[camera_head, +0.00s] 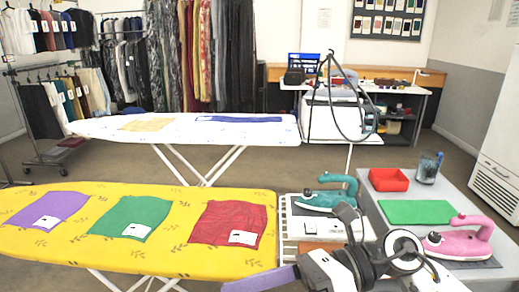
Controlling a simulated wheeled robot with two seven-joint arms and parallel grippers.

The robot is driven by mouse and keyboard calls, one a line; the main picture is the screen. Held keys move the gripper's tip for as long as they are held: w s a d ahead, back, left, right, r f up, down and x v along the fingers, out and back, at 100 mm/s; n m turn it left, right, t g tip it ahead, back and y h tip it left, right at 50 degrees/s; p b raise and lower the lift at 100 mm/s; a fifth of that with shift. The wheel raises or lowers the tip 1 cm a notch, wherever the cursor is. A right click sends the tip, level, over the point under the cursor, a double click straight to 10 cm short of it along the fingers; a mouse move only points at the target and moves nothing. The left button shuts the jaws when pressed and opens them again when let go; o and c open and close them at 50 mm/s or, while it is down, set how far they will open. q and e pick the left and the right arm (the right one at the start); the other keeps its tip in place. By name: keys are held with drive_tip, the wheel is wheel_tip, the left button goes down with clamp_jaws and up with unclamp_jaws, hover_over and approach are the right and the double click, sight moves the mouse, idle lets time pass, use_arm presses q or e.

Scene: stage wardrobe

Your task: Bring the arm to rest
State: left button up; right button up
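My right arm shows at the bottom right, with white and black links bent in front of the teal iron's stand. My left gripper is not in view. Purple (40,208), green (125,214) and red (225,218) cloths with white labels lie flat on the yellow board.
A teal iron (322,199) stands on a white unit (294,226) close behind my arm. A white ironing board (95,127) stands behind.

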drive_tip(key=w+d+r+m+t+y, duration=0.2)
drive_tip(key=w+m+t+y, duration=0.35)
drive_tip(key=m+t, duration=0.9)
drive_tip(key=w+d+f+m+t+h, duration=0.25)
drive_tip(key=d+f+m+h, duration=0.35)
drive_tip(key=m, duration=0.5)
drive_tip(key=w+d+f+m+t+h, duration=0.25)
drive_tip(key=f+m+h, duration=0.35)
drive_tip(key=f+m, duration=0.35)
drive_tip(key=s+d+f+m+g+h, duration=0.3)
drive_tip(key=s+f, duration=0.5)
drive_tip(key=f, duration=0.3)
drive_tip(key=s+d+f+m+g+h, duration=0.3)
drive_tip(key=s+f+m, duration=0.5)
drive_tip(key=f, duration=0.3)
drive_tip(key=shift+s+d+f+m+g, duration=0.35)
drive_tip(key=shift+s+d+g, duration=0.35)
drive_tip(key=shift+d, duration=0.2)
drive_tip(key=shift+h, duration=0.25)
